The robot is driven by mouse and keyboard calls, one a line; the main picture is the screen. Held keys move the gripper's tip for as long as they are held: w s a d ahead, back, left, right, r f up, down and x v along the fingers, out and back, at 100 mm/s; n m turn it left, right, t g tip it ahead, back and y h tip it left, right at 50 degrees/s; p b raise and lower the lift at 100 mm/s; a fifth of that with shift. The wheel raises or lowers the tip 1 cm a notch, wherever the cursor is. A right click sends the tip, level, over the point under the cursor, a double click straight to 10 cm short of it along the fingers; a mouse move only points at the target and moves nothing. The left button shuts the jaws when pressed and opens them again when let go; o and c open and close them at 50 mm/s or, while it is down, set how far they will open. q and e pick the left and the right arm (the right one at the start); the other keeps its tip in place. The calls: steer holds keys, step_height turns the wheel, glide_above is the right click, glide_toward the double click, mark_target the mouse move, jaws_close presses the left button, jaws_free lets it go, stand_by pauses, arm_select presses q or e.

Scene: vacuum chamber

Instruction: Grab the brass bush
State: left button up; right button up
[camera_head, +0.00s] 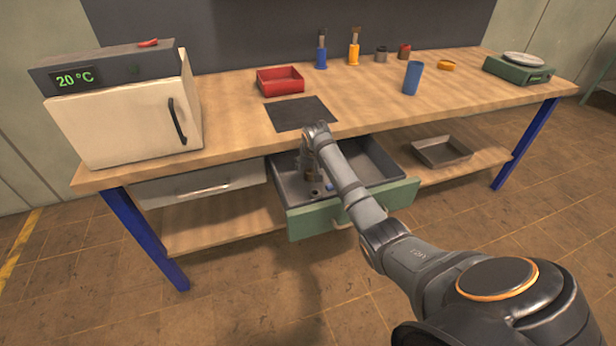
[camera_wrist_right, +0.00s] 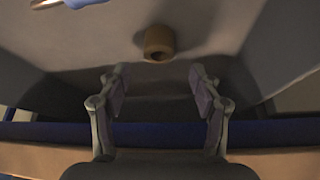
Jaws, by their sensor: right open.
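The brass bush (camera_wrist_right: 158,43) is a short brown-gold ring with a dark hole, lying on the grey floor of the open drawer (camera_head: 390,165). In the right wrist view it sits beyond my fingertips, roughly centred between them and apart from both. My right gripper (camera_wrist_right: 160,83) is open with nothing between its fingers. In the head view my right arm reaches down into the drawer, and the right gripper (camera_head: 311,182) is small there. I cannot clearly make out the bush in that view. My left gripper is not in view.
The drawer's green front (camera_head: 300,222) and its side walls surround my right gripper. A partly cut-off blue item (camera_wrist_right: 82,2) lies at the wrist view's top left. On the bench above are a dark mat (camera_head: 300,113), a red tray (camera_head: 280,80) and a blue cup (camera_head: 412,78).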

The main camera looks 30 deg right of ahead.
mark_target(310, 171)
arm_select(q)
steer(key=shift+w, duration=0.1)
arm_select(e)
steer(key=shift+d+f, duration=0.1)
steer(key=shift+f, duration=0.05)
steer(key=b+x, duration=0.1)
steer(key=x, duration=0.4)
steer(key=shift+s+f+b, duration=0.2)
steer(key=shift+f+b, duration=0.1)
steer(key=shift+b, duration=0.1)
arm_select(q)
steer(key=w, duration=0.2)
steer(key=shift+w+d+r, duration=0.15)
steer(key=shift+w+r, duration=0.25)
arm_select(e)
steer(key=shift+r, duration=0.1)
steer(key=c, duration=1.3)
steer(key=shift+s+r, duration=0.1)
steer(key=shift+r, duration=0.05)
